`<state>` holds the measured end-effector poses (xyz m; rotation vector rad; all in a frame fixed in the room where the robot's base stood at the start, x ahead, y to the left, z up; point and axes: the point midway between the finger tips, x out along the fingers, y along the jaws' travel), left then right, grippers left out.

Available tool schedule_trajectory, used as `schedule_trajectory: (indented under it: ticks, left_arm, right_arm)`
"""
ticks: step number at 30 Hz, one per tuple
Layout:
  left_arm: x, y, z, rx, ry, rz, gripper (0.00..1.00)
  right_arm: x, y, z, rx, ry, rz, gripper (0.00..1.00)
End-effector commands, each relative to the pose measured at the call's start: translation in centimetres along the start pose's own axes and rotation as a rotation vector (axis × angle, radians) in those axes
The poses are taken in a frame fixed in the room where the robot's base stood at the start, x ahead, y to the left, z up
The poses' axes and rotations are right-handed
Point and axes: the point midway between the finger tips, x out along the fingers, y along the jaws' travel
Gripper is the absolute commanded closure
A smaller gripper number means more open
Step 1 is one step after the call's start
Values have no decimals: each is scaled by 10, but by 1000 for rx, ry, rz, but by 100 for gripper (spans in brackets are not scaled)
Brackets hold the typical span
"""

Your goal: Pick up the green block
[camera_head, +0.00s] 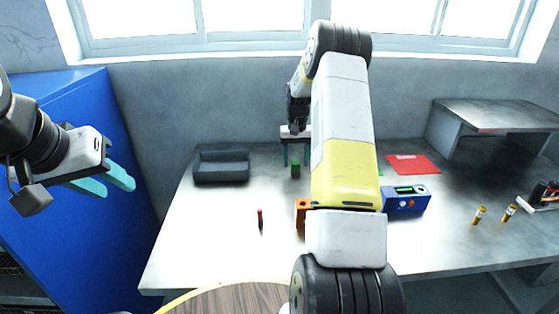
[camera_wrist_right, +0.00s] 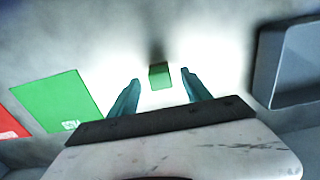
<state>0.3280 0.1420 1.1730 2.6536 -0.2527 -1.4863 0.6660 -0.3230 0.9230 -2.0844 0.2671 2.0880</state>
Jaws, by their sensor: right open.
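The green block (camera_head: 295,169) stands on the grey table, near its back. My right gripper (camera_head: 296,158) is open above it, its teal fingers pointing down. In the right wrist view the green block (camera_wrist_right: 160,76) shows in the gap between the two separated fingertips (camera_wrist_right: 161,78), and neither finger visibly touches it. My left gripper (camera_head: 118,187) is at the far left, in front of the blue cabinet, with its fingers apart and nothing between them.
A dark grey bin (camera_head: 221,167) stands left of the block. A red sheet (camera_head: 413,164) and a blue device (camera_head: 406,201) lie to the right. A red-and-black tool (camera_head: 260,220) and an orange object (camera_head: 301,217) are nearer. A raised shelf (camera_head: 497,115) is at the back right.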

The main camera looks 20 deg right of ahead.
Motion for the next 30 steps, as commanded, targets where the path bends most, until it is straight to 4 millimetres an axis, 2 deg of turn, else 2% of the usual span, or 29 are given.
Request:
schedule_trajectory:
  ticks: [4,11,14,20,30]
  left_arm:
    - [0,0,0,0,0,0,64]
    - [0,0,0,0,0,0,64]
    - [0,0,0,0,0,0,64]
    - [0,0,0,0,0,0,64]
    - [0,0,0,0,0,0,64]
  right_arm:
    - [14,-1,0,-1,1,-1,44]
    - [16,-1,-1,-1,2,-1,44]
    - [16,-1,-1,-1,2,-1,59]
    - [16,-1,-1,-1,2,-1,99]
    - [14,-1,-1,-1,2,-1,100]
